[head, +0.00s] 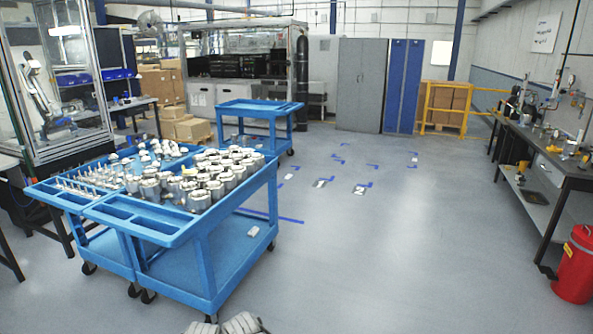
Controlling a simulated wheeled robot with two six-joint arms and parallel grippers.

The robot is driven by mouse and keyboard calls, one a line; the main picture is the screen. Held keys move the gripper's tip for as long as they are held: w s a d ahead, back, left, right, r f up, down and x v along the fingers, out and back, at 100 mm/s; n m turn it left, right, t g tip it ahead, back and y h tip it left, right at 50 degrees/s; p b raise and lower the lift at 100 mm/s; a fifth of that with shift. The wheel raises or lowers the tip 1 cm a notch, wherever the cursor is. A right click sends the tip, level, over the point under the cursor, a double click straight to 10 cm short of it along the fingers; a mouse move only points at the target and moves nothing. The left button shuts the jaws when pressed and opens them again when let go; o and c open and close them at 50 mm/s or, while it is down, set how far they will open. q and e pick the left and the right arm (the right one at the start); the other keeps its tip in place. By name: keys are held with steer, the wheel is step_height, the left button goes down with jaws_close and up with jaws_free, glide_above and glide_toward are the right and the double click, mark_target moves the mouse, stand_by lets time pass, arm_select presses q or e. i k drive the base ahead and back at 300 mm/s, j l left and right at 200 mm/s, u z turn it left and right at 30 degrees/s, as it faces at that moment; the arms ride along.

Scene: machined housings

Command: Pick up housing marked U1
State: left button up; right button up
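Many silvery machined housings (213,174) stand close together on the top tray of a blue cart (153,228) at the left. They are round and metallic, in rows near the right side of the tray. Some hide parts of others. No marking is readable at this size, so I cannot tell which housing is U1. Neither of my grippers can be made out. Grey shapes at the bottom edge are cut off, and I cannot tell what they are.
Smaller metal parts (88,188) and pale parts (165,149) share the tops. Another blue cart (258,106) stands behind. A dark workbench (563,176) and red bin (577,268) are at the right. The floor between is largely clear. A small pale item (253,231) lies on the cart's lower shelf.

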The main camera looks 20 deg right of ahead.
mark_target(570, 148)
steer(key=i+l+z, duration=0.65)
steer(key=i+z, duration=0.15)
steer(key=i+l+z, duration=0.1)
steer(key=i+z, duration=0.3)
steer(key=i, duration=1.25)
steer(key=i+l+z, duration=0.1)
steer(key=i, duration=2.05)
steer(key=i+j+z, duration=0.1)
steer(key=i, duration=1)
steer(key=i+j, duration=0.1)
steer(key=i, duration=1)
steer(key=i+z, duration=0.45)
steer(key=i+j+z, duration=0.1)
steer(key=i+z, duration=0.4)
steer(key=i+j+z, duration=0.8)
steer(key=z, duration=0.15)
steer(key=i+j, duration=0.15)
steer(key=j, duration=0.35)
steer(key=i+j+z, duration=0.1)
steer(key=j, duration=0.4)
steer(key=i+j+z, duration=0.1)
steer(key=j, duration=0.4)
steer(key=i+j, duration=0.1)
steer(key=j, duration=0.4)
steer(key=i+j+z, duration=0.1)
steer(key=j, duration=0.4)
